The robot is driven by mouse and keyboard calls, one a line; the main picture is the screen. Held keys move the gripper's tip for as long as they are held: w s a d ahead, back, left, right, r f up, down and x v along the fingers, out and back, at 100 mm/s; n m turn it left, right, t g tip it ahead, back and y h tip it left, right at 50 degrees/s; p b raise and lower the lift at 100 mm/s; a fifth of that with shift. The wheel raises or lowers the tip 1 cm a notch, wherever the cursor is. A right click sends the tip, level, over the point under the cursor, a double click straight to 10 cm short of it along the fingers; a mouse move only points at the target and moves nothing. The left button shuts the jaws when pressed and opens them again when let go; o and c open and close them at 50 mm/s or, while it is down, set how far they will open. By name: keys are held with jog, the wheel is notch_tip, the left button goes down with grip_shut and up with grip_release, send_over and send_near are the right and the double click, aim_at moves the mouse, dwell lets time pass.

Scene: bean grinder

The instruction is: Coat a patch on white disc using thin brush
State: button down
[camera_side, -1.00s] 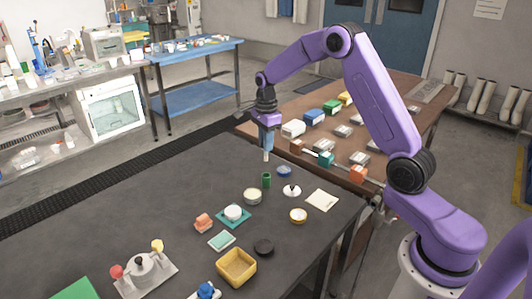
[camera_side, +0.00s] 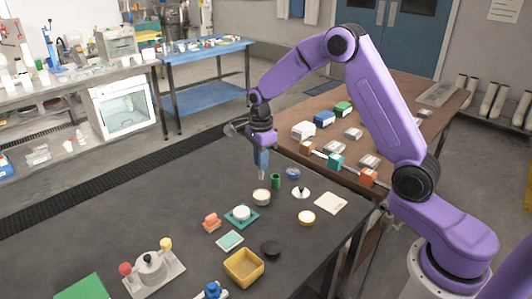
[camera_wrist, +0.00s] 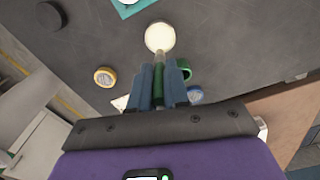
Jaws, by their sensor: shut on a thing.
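My gripper (camera_side: 262,168) is shut on the thin brush, which points down with its pale tip (camera_side: 262,176) just above the round pot of cream-coloured stuff (camera_side: 262,197). A small gap shows between tip and pot in the side view. In the wrist view, the brush's green handle (camera_wrist: 158,84) sits between my blue fingers, and its tip overlaps the near edge of the pot (camera_wrist: 160,36). The white disc (camera_side: 241,212) lies on a teal plate (camera_side: 232,226), left of and nearer than the pot. The plate's edge shows in the wrist view (camera_wrist: 130,9).
A green cup (camera_side: 276,181) stands close to the pot's right. The table's far left is clear.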

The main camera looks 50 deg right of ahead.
aim_at(261, 179)
jog(key=shift+f, duration=2.7)
jog(key=shift+f, duration=0.6)
jog(key=shift+r, duration=3.55)
